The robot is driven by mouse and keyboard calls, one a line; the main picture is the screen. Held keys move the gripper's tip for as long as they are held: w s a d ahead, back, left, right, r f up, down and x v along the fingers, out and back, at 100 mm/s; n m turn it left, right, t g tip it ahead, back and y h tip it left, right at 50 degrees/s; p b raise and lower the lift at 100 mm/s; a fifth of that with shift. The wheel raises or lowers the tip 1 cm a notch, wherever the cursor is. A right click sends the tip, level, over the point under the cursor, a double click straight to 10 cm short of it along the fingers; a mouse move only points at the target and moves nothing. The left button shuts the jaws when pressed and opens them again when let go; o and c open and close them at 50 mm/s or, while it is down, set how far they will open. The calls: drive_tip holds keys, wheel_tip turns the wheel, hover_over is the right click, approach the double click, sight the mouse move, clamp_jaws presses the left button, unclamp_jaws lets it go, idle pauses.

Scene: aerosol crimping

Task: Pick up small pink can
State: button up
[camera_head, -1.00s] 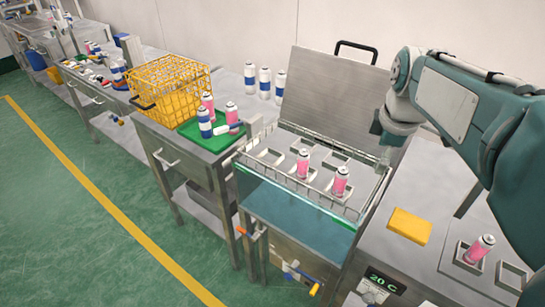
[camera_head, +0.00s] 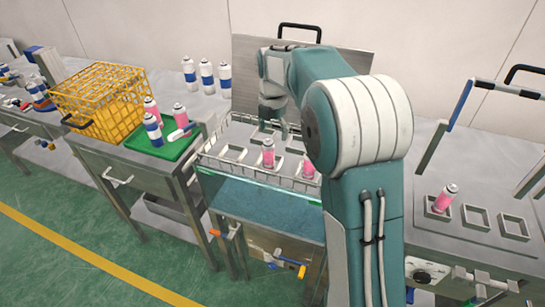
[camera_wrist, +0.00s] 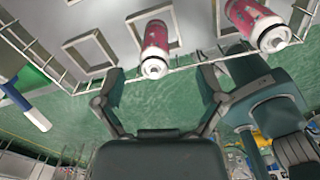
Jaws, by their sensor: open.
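Several small pink cans are in view. One pink can (camera_head: 268,155) stands in a slot of the wire rack (camera_head: 230,165) over the water bath. A second pink can (camera_head: 308,168) stands right of it, partly hidden by my arm. Both show in the wrist view, the first (camera_wrist: 155,42) top centre and the second (camera_wrist: 255,22) at upper right. My gripper (camera_head: 284,130) is above the rack, near the first can. In the wrist view my gripper (camera_wrist: 160,88) has its fingers spread and nothing between them; the first can appears just beyond the gap.
A green tray (camera_head: 150,147) at left holds pink cans and a blue-and-white can, beside a yellow basket (camera_head: 100,95). Blue-and-white cans (camera_head: 207,76) stand behind. The raised metal lid (camera_head: 250,60) stands behind the rack. Another pink can (camera_head: 443,198) sits in a fixture at right.

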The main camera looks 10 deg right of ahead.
sight(269, 140)
drive_tip(key=a+f, duration=0.3)
drive_tip(key=shift+s, duration=0.2)
drive_tip(key=f, duration=0.1)
drive_tip(key=d+f, duration=0.1)
drive_tip(key=shift+d+f, duration=0.2)
drive_tip(key=shift+f, duration=0.1)
drive_tip(key=shift+d, duration=0.5)
drive_tip(key=shift+a, duration=0.65)
clamp_jaws()
drive_tip(key=shift+a, duration=0.2)
drive_tip(key=shift+d, duration=0.35)
drive_tip(key=shift+d+r, duration=0.2)
drive_tip(key=shift+r, duration=0.3)
wheel_tip(269, 140, up, 3)
drive_tip(key=shift+f, duration=0.15)
drive_tip(key=s+d+r, duration=0.4)
drive_tip(key=s+r, duration=0.5)
drive_tip(key=s, duration=0.4)
drive_tip(key=shift+r, duration=0.2)
